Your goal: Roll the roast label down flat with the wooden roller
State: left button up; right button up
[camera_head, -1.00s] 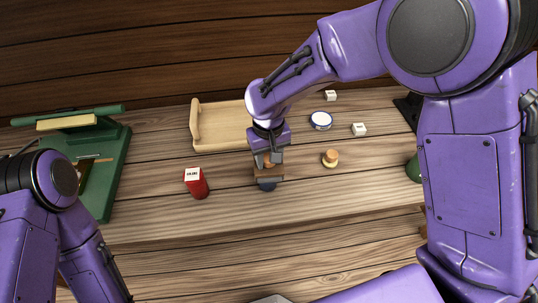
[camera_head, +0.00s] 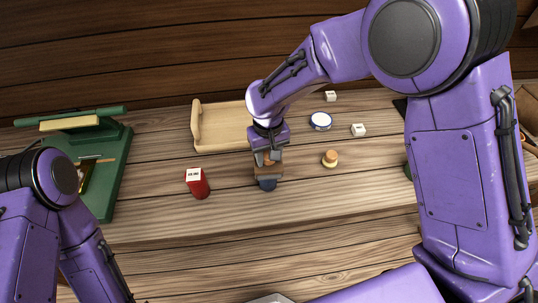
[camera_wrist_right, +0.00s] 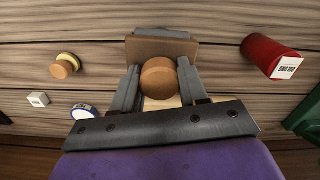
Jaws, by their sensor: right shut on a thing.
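My right gripper (camera_head: 268,158) is shut on a tool with a round wooden knob (camera_wrist_right: 159,78), low over the middle of the table. The knob sits between both fingers in the right wrist view. A brown block (camera_head: 268,172) and a dark blue-grey rounded part (camera_head: 267,185) show below the fingers in the head view. I cannot tell whether this tool is the wooden roller, or whether it touches the table. A red can (camera_head: 199,184) with a white printed label (camera_head: 193,174) stands to its left.
A wooden tray (camera_head: 196,125) lies behind my right gripper. A wooden-topped piece (camera_head: 330,158), a blue-rimmed white disc (camera_head: 320,120) and small white blocks (camera_head: 358,130) stand to the right. A green stand (camera_head: 118,160) is at left. The table front is clear.

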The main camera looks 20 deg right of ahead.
jog(key=shift+w, duration=0.15)
jog(key=shift+w+d+f, duration=0.1)
jog(key=shift+w, duration=0.4)
jog(key=shift+s, duration=0.7)
jog(key=shift+s+a, duration=0.25)
jog(key=shift+s, duration=0.45)
jog(key=shift+w, duration=0.1)
